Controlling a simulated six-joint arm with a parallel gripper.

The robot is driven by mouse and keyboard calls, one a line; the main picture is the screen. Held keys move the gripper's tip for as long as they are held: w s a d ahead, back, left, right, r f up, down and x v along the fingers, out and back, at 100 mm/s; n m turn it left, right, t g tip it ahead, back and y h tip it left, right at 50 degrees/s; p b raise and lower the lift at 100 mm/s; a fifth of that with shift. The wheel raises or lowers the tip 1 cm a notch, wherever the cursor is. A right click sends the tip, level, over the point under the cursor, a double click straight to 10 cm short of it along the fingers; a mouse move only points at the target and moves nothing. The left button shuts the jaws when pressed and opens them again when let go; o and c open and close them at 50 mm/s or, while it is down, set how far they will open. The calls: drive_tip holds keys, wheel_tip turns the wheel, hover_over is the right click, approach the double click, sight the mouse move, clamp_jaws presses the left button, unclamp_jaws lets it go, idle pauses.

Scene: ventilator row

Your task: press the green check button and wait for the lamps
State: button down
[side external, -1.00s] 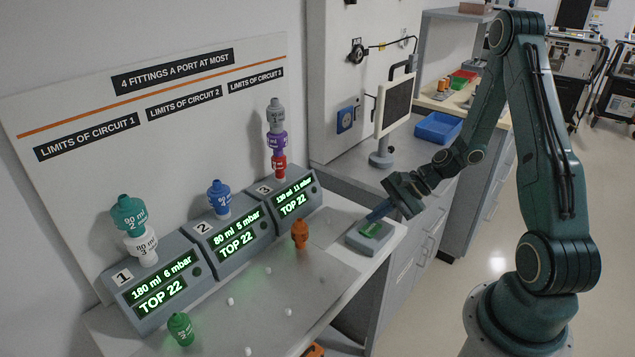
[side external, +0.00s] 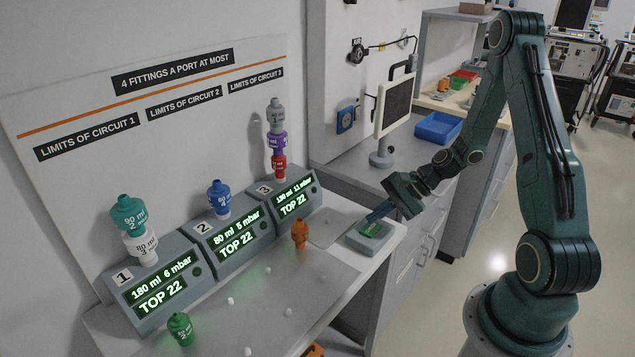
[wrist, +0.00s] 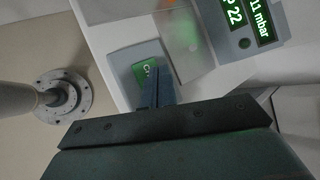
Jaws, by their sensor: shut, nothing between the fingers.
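The green check button (side external: 366,232) sits on a grey box at the right end of the bench. It also shows in the wrist view (wrist: 144,74), partly hidden by my fingers. My gripper (side external: 374,220) is shut and empty, its blue fingertips at the button; I cannot tell whether the button is pushed in. Three grey units, circuit 1 (side external: 122,296), circuit 2 (side external: 202,252) and circuit 3 (side external: 306,185), have lit green displays. The round lamp on circuit 1 (side external: 197,271) looks dark, as does one in the wrist view (wrist: 244,43).
Coloured fittings stand stacked on the ports. An orange fitting (side external: 300,235) stands between the units and the button box, and a green one (side external: 181,329) stands at the front left. A monitor on a stand (side external: 394,106) and a blue tray (side external: 438,128) are behind my gripper.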

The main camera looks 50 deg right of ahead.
sight(375, 227)
drive_tip(key=shift+f, duration=0.75)
idle(0.9)
drive_tip(key=shift+r, duration=0.1)
idle(0.3)
drive_tip(key=shift+r, duration=0.65)
drive_tip(key=shift+r, duration=0.1)
drive_tip(key=shift+r, duration=2.45)
